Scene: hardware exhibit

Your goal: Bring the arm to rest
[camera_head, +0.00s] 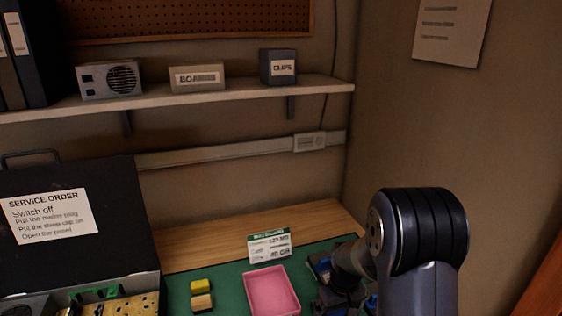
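My arm (418,240) rises at the lower right and bends over toward the green mat. Its end, with what looks like my gripper (338,298), points down just right of the pink tray. The fingertips are not clear there, among dark and blue parts, so I cannot tell whether the gripper is open or shut or holds anything.
A pink tray (250,291) lies empty on the green mat (232,286), with a small sign (269,246) behind it. Yellow and tan blocks (201,287) lie left of it. An open black case (75,225) stands at left. A shelf (215,98) runs above.

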